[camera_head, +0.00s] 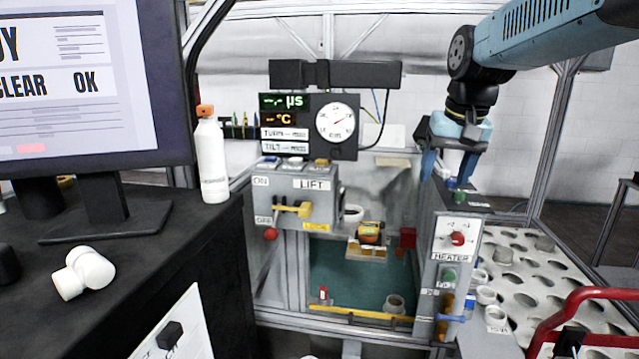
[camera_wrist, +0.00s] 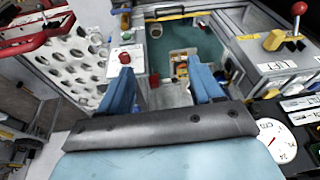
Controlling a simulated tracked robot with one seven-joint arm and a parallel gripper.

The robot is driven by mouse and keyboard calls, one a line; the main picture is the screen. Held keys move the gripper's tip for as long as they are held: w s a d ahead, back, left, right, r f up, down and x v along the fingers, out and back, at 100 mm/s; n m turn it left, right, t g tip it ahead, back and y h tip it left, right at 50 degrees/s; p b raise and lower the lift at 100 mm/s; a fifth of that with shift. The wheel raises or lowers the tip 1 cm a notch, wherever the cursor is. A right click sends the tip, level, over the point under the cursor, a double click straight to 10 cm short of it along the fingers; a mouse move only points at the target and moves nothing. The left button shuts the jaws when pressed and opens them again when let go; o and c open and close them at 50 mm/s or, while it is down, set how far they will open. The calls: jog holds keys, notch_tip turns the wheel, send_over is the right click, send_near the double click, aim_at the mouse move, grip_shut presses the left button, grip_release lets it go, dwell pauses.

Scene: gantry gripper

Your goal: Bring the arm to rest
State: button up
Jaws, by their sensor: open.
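My arm (camera_head: 545,32) reaches in from the upper right in the head view, with its blue forearm level and its wrist bent down. My gripper (camera_head: 444,178) points down, just above the top of the grey heater box (camera_head: 458,236). Its two blue fingers are spread apart. In the wrist view my gripper (camera_wrist: 163,80) shows both fingers wide apart with nothing held between them. Whether a fingertip touches the heater box cannot be told.
A lift control box (camera_head: 296,200) stands left of the heater box. A perforated white rack (camera_head: 530,275) with jars lies at right, near a red handle (camera_head: 585,310). A monitor (camera_head: 90,80) and white bottle (camera_head: 211,160) stand on the dark bench. Metal posts frame the cell.

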jog(key=s+f+t, duration=0.1)
jog(key=s+f, duration=0.2)
jog(key=s, duration=0.4)
jog(key=s+f+n+t, duration=0.1)
jog(key=s+f, duration=0.3)
jog(key=s, duration=0.4)
